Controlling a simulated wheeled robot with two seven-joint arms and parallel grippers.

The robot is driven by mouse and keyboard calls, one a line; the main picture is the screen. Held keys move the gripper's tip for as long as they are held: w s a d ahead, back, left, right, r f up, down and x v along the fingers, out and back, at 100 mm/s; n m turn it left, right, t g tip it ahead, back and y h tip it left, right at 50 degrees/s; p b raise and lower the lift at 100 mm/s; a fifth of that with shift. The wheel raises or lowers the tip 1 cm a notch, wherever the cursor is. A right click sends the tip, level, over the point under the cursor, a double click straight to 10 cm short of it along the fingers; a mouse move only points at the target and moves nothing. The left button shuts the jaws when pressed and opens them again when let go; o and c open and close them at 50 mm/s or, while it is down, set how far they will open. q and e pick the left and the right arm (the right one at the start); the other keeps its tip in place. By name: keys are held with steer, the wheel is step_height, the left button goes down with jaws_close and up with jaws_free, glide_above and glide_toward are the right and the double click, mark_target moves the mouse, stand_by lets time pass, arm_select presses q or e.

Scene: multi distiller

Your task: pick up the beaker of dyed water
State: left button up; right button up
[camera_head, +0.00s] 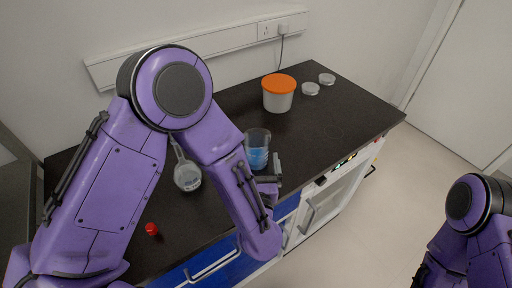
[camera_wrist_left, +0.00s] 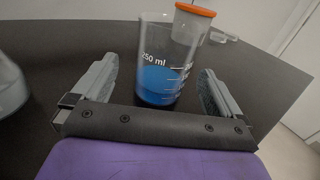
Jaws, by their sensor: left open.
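A clear glass beaker (camera_head: 257,150) of blue liquid stands upright on the dark bench top, right of the middle of my left arm in the head view. In the left wrist view the beaker (camera_wrist_left: 163,60) shows a "250 ml" mark, with blue liquid in its lower part. My left gripper (camera_wrist_left: 160,88) is open, with one finger on each side of the beaker. Gaps show between the beaker and both fingers. In the head view my left gripper (camera_head: 266,172) is low beside the beaker, partly hidden by my arm. My right arm shows at the lower right, its gripper out of frame.
A glass flask (camera_head: 187,175) stands left of the beaker, partly behind my arm. A small red cap (camera_head: 151,229) lies near the front.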

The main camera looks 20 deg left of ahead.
mark_target(257, 159)
arm_select(q)
steer(key=x, duration=0.2)
steer(key=p+x, duration=0.1)
steer(key=shift+w+d+r, duration=0.1)
steer(key=shift+w+r, duration=0.15)
steer(key=shift+w, duration=0.2)
steer(key=shift+w+f, duration=0.15)
steer(key=shift+w, duration=0.1)
steer(key=c, duration=1.1)
steer(key=shift+c, duration=0.2)
